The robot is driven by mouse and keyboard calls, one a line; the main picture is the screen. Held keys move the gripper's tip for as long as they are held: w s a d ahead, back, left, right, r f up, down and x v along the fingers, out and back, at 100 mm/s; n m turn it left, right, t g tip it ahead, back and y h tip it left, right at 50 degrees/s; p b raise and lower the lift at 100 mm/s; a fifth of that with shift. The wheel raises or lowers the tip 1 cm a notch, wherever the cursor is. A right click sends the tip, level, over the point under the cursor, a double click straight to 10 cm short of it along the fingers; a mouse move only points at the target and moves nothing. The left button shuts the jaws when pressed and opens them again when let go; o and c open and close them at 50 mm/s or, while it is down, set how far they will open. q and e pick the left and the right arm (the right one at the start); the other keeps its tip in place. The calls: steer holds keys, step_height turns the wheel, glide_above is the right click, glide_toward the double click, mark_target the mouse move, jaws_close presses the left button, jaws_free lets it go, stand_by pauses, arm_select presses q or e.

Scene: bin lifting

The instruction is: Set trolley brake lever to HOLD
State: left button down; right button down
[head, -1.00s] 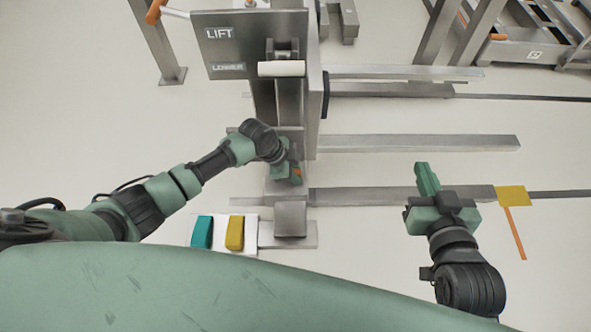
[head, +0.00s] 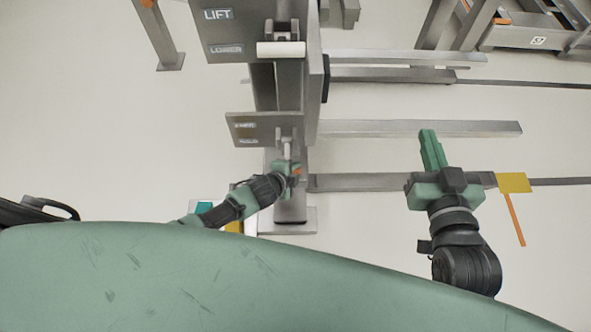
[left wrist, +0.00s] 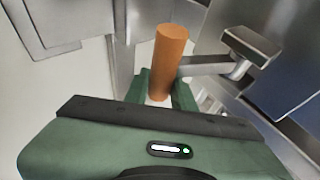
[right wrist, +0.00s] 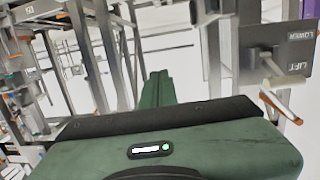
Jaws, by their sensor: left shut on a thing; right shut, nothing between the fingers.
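The brake lever has a grey arm (head: 286,146) in front of a small grey plate (head: 250,130) with two blurred labels, low on the trolley column. Its orange handle (left wrist: 169,62) stands between the fingers of my left gripper (left wrist: 160,92) in the left wrist view. My left gripper is shut on this handle; in the head view (head: 291,172) it sits just below the plate and hides most of the handle. The lever points down towards me from the plate. My right gripper (head: 429,150) is shut and empty, to the right of the column, above the floor.
The LIFT/LOWER plate (head: 222,32) with a white-handled lever (head: 281,50) is higher on the column. Grey rails (head: 420,129) run to the right. Teal and yellow blocks are partly hidden by my body.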

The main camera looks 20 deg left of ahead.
arm_select(q)
steer(key=shift+w+f, duration=0.1)
steer(key=shift+f, duration=0.5)
arm_select(e)
steer(key=shift+w+a+r+t, duration=0.15)
steer(key=shift+r+t, duration=0.35)
steer(key=shift+r, duration=0.35)
arm_select(q)
steer(key=c, duration=1.2)
jaws_free()
steer(key=shift+o, duration=0.2)
steer(key=shift+a+r, duration=0.1)
steer(key=p+v, duration=0.3)
steer(key=v, duration=0.4)
steer(key=shift+s+r+p, duration=0.15)
steer(key=shift+s+p, duration=0.1)
steer(key=shift+p, duration=0.15)
arm_select(e)
steer(key=s+d+f+g+h, duration=0.1)
steer(key=s+d+f+g, duration=0.1)
steer(key=s+f+g, duration=0.3)
steer(key=s+d+f+g+h, duration=0.1)
steer(key=s+d+f+g, duration=0.2)
steer(key=f, duration=0.6)
steer(key=shift+s+f+g+h, duration=0.3)
steer(key=shift+s+g, duration=0.9)
steer(key=shift+s, duration=0.6)
